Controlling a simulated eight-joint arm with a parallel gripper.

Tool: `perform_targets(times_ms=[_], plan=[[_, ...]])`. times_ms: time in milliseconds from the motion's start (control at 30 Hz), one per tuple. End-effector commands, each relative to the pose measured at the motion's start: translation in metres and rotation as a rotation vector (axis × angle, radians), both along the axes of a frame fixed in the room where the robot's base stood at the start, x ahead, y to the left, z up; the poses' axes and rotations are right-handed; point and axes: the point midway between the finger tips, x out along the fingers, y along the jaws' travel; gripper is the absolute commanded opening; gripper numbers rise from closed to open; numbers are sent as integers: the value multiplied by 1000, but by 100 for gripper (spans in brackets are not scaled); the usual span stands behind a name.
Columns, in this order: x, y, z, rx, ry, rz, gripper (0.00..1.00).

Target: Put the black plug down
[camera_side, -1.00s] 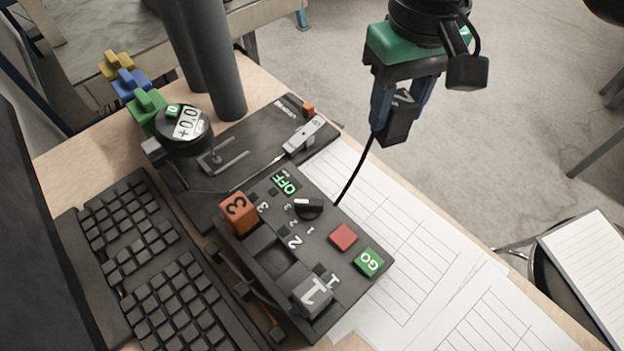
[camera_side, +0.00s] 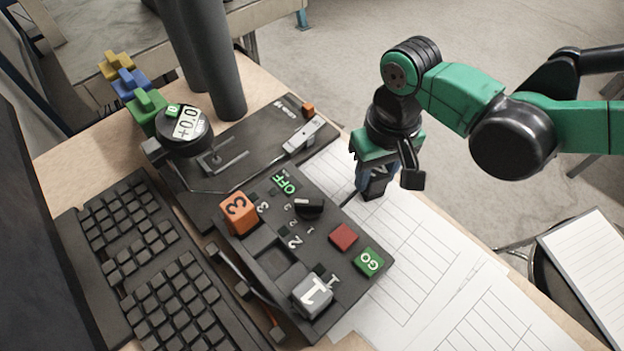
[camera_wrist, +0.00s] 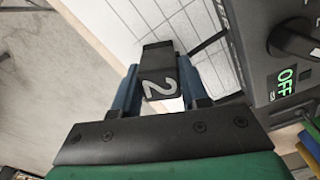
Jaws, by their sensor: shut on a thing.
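The black plug (camera_side: 375,184), marked with a grey 2, is between the blue fingers of my gripper (camera_side: 377,178). It is low over the lined paper sheets beside the black control box; I cannot tell for sure whether it touches the paper. In the wrist view the plug (camera_wrist: 160,75) shows between both fingers of my gripper (camera_wrist: 162,85), with the 2 facing the camera. A dark cable runs from the plug toward the box. My gripper is shut on the plug.
The control box (camera_side: 350,288) holds an orange 3 block (camera_side: 238,213), a grey 1 block (camera_side: 312,291), a black knob (camera_side: 309,207), a red button (camera_side: 343,237) and a green GO button (camera_side: 369,262). A keyboard (camera_side: 155,265) lies left. Paper (camera_side: 425,255) covers the right side, clear of objects.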

Motion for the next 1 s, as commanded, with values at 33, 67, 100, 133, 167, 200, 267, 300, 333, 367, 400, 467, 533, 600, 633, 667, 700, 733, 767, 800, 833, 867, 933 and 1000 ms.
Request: perform_targets(times_ms=[33,67,100,133,167,200,267,300,333,367,400,467,533,600,633,667,700,733,767,800,833,867,933,1000], plan=[[0,0,-1,0,0,0,0],[0,0,-2,0,0,0,0],[0,0,-3,0,0,0,0],[0,0,-3,0,0,0,42],[0,0,-3,0,0,0,50],[0,0,-3,0,0,0,61],[0,0,-3,0,0,0,70],[0,0,-3,0,0,0,70],[0,0,-3,0,0,0,70],[0,0,-3,0,0,0,70],[0,0,-3,0,0,0,70],[0,0,-3,0,0,0,70],[0,0,-2,0,0,0,70],[0,0,1,0,0,0,70],[0,0,3,0,0,0,70],[0,0,7,0,0,0,70],[0,0,13,0,0,0,70],[0,0,18,0,0,0,70],[0,0,24,0,0,0,70],[0,0,33,0,0,0,70],[0,0,39,0,0,0,70],[0,0,46,0,0,0,70],[0,0,62,0,0,0,70],[0,0,77,0,0,0,70]])
